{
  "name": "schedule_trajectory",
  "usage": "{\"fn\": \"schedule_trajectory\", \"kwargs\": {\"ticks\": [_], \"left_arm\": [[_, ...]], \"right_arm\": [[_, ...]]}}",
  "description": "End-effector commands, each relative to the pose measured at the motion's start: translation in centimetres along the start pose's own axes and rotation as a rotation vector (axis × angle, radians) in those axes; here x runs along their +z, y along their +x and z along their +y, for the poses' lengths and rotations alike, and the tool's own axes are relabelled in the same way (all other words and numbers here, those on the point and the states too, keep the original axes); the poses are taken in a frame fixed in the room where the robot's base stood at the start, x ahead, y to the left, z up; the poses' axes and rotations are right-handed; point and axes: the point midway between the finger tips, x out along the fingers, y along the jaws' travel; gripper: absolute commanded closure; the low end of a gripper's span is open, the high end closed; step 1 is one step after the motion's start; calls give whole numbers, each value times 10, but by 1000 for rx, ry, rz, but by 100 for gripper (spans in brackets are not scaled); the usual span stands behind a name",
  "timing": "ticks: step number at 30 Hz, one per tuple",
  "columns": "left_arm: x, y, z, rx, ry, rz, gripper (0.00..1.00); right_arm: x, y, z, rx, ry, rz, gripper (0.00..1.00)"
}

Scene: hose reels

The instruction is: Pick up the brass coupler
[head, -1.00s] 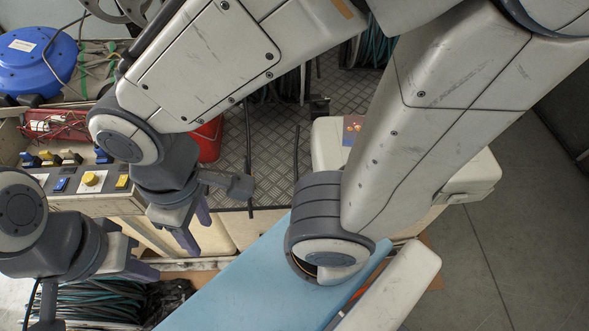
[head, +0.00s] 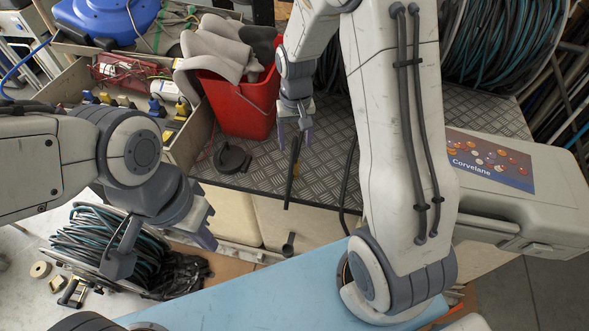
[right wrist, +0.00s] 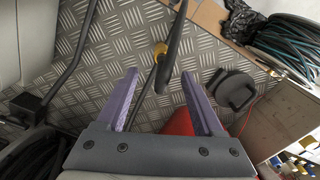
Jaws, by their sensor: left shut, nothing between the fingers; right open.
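A small yellow, brass-looking piece, seemingly the brass coupler (right wrist: 160,48), shows beyond my right gripper's fingertips in the right wrist view. A dark bar covers part of it. In the head view only a sliver of the coupler (head: 297,170) shows beside that bar. My right gripper (head: 294,142) is open over the metal tread plate, its purple fingers pointing toward the coupler. My left gripper (head: 207,236) is shut and empty, far left of the coupler.
A red bucket (head: 238,105) with grey cloths stands left of my right gripper. A dark round part (head: 232,158) lies on the tread plate (head: 335,120). A grey case (head: 535,205) is at the right. A hose coil (head: 105,240) lies below left.

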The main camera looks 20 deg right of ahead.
Motion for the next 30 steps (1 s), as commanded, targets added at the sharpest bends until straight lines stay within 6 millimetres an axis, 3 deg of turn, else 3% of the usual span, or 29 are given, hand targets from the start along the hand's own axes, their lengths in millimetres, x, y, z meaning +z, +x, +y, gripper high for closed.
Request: {"fn": "schedule_trajectory", "kwargs": {"ticks": [3, 11, 19, 29, 30], "left_arm": [[0, 1, 0, 0, 0, 0, 100], [0, 1, 0, 0, 0, 0, 100], [0, 1, 0, 0, 0, 0, 100], [0, 1, 0, 0, 0, 0, 100], [0, 1, 0, 0, 0, 0, 100]], "right_arm": [[2, 20, 0, 1, 0, -5, 31], [3, 41, 0, 0, -1, -3, 31], [5, 80, -2, 0, -1, -4, 31], [4, 86, -2, 0, -2, -1, 31], [4, 86, -2, 0, -2, -1, 46]]}}
